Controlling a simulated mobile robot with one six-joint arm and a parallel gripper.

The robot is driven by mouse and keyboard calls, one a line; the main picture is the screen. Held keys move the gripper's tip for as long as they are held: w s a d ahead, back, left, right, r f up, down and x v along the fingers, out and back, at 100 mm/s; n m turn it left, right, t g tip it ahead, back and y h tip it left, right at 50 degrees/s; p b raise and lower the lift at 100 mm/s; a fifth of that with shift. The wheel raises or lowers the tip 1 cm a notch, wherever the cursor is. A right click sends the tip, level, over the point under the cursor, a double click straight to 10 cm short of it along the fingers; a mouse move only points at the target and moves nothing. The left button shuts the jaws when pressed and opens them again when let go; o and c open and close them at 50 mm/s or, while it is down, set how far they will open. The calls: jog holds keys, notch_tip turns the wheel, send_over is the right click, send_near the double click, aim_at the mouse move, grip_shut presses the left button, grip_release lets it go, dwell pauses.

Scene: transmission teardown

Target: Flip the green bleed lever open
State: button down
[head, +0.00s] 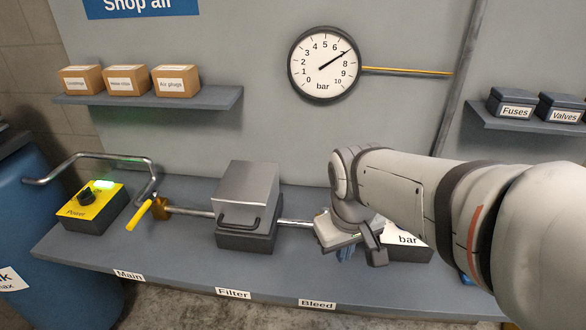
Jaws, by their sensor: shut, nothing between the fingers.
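The green bleed lever cannot be made out; my arm and gripper cover the pipe's right end, above the "Bleed" label (317,303) on the bench's front edge. My gripper (346,254) is at that right end, low over the bench, and is shut with nothing seen in it. Whether it touches the lever is hidden. The steel pipe (296,223) runs from the filter box toward my gripper. The pressure gauge (323,65) on the wall panel has its needle near 7 bar.
The grey filter box (246,195) stands left of my gripper. Farther left are a yellow-handled main valve (139,215) and a yellow power box (92,208) with a green light. A box marked "bar" (408,245) is partly behind my arm. The bench front (180,255) is clear.

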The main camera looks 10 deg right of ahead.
jog(key=w+a+n+g+h+p, duration=0.1)
jog(key=w+a+n+h+p, duration=0.1)
jog(key=w+a+n+p, duration=0.2)
jog(key=w+a+n+g+h+p, duration=0.2)
jog(key=w+a+n+p, duration=0.2)
jog(key=w+n, duration=0.4)
jog(key=w+r, duration=0.1)
jog(key=w, duration=0.2)
jog(key=shift+w, duration=0.35)
jog(key=shift+f, duration=0.1)
jog(key=p+x, duration=0.1)
jog(key=x, duration=0.9)
jog(key=shift+d+p, duration=0.2)
jog(key=shift+p, duration=0.1)
